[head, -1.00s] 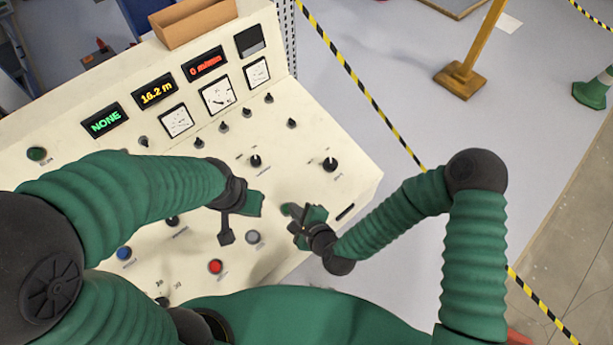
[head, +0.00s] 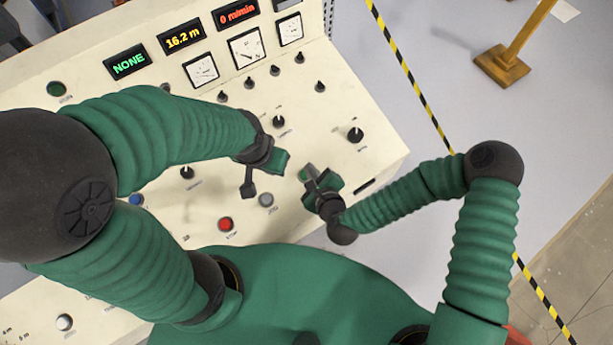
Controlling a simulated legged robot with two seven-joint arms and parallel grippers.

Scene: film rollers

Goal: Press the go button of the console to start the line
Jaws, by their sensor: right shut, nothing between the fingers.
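The cream console (head: 370,160) fills the left and middle of the head view, with its panel sloping towards me. A green button (head: 57,89) sits at its upper left; its label is too small to read. A red button (head: 225,224), a grey button (head: 266,200), a blue button (head: 136,199) and a white button (head: 65,322) are nearer to me. My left gripper (head: 267,174) is over the panel, above the grey button in the picture; its opening is unclear. My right gripper (head: 318,178) is shut and empty near the panel's right front edge. My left arm hides part of the panel.
Displays read NONE (head: 128,62), 16.2 m (head: 182,39) and 0 m/min (head: 237,14), with dials below. Several black knobs stick up, one (head: 355,134) at the right. Striped tape (head: 405,65) and a wooden post (head: 503,66) are on the floor to the right.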

